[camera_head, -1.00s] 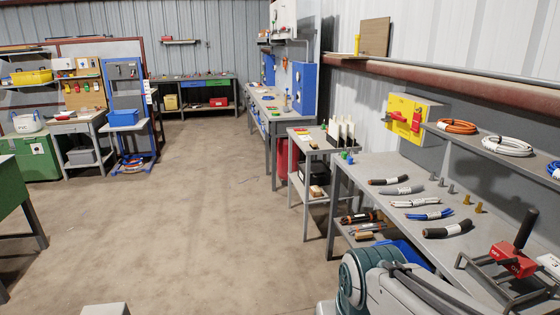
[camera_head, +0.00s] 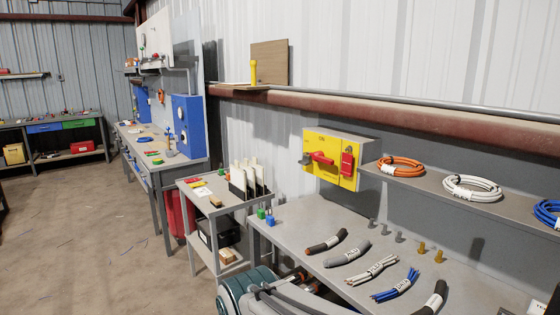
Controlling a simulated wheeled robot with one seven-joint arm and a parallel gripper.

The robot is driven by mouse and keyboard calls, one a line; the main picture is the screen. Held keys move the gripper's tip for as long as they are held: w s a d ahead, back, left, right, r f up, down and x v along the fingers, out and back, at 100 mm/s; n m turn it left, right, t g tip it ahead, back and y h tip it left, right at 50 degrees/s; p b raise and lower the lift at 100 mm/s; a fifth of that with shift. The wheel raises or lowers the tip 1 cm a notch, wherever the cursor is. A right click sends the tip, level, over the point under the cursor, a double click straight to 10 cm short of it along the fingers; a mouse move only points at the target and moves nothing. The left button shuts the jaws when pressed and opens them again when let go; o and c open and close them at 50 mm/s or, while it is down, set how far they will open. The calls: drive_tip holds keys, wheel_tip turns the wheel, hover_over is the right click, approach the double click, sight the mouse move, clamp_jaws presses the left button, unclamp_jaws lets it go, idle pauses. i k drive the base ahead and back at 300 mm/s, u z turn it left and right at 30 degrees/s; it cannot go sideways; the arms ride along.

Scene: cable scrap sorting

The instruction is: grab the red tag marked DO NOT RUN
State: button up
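A yellow switch box (camera_head: 334,146) is mounted on the wall above the grey workbench. It has a red handle (camera_head: 318,158) at its middle and a red tag-like piece (camera_head: 347,164) at its right side. The lettering on that piece is too small to read, so I cannot tell if it says DO NOT RUN. A small flat red piece (camera_head: 197,184) also lies on the small grey side table, next to yellow pieces. Part of my arm shows at the bottom; my gripper is out of view.
The workbench (camera_head: 300,231) holds several cable pieces and small metal lugs. A shelf (camera_head: 465,195) with orange, white and blue cable coils runs to the right of the box. A rack of white cards (camera_head: 243,185) stands left. Floor at left is mostly clear.

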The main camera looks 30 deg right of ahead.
sight(348, 159)
drive_tip(key=i, duration=2.8)
drive_tip(key=z, duration=3.25)
drive_tip(key=i, duration=0.5)
drive_tip(key=u, duration=0.1)
